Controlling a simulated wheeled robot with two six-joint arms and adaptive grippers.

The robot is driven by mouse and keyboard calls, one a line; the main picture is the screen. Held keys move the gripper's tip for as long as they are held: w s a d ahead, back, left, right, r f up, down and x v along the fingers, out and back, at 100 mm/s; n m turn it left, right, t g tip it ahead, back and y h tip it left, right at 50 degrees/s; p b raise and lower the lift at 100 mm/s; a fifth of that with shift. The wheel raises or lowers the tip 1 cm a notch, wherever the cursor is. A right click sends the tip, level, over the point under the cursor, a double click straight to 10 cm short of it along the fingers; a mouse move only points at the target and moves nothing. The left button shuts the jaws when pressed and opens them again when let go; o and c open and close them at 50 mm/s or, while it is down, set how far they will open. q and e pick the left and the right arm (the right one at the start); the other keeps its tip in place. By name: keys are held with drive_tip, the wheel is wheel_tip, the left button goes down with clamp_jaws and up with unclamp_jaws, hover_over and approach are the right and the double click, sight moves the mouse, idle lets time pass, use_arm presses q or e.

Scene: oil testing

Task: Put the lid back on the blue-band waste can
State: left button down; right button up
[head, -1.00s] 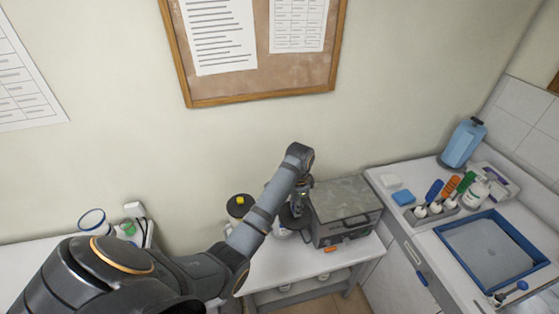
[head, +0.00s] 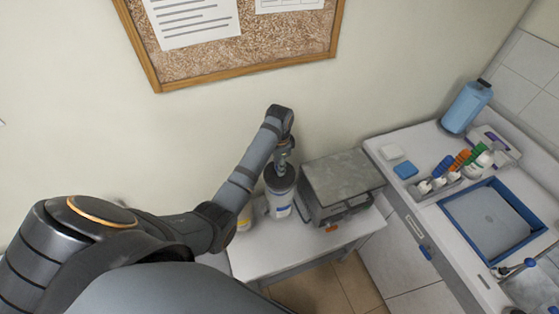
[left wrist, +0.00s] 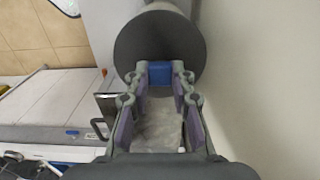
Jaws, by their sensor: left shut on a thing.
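The blue-band waste can (head: 279,203) is a white can with blue markings, standing on the small white table left of the grey box. Its dark round lid (head: 279,181) is at the can's top; I cannot tell whether it is fully seated. My left gripper (head: 283,160) points down over the lid. In the left wrist view the gripper (left wrist: 159,75) is shut on the lid's blue knob (left wrist: 160,68), with the dark lid disc (left wrist: 158,38) beyond. The right gripper is not in view.
A grey metal box (head: 342,180) with a front handle stands close right of the can. A yellow-marked can (head: 244,220) is partly hidden behind my left arm. The right counter (head: 390,142) holds a blue bottle (head: 466,107), a tool rack and a blue tray (head: 532,226).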

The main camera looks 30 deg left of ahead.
use_arm(q)
drive_tip(key=shift+w+a+f+b, duration=0.1)
drive_tip(key=shift+f+b, duration=0.05)
drive_tip(key=shift+f, duration=0.4)
drive_tip(key=shift+w+a+f+b, duration=0.1)
drive_tip(key=shift+f+b, duration=0.05)
drive_tip(key=shift+f, duration=0.4)
drive_tip(key=shift+s+d+f, duration=0.1)
drive_tip(key=shift+f, duration=0.15)
drive_tip(key=shift+s+d+f, duration=0.1)
drive_tip(key=shift+d+f, duration=0.05)
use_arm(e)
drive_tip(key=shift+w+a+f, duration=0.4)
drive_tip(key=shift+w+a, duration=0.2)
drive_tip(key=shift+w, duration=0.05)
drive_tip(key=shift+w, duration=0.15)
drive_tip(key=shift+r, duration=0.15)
use_arm(q)
drive_tip(key=shift+p, duration=0.35)
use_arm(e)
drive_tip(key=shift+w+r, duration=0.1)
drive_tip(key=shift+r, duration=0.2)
use_arm(q)
drive_tip(key=shift+f, duration=0.2)
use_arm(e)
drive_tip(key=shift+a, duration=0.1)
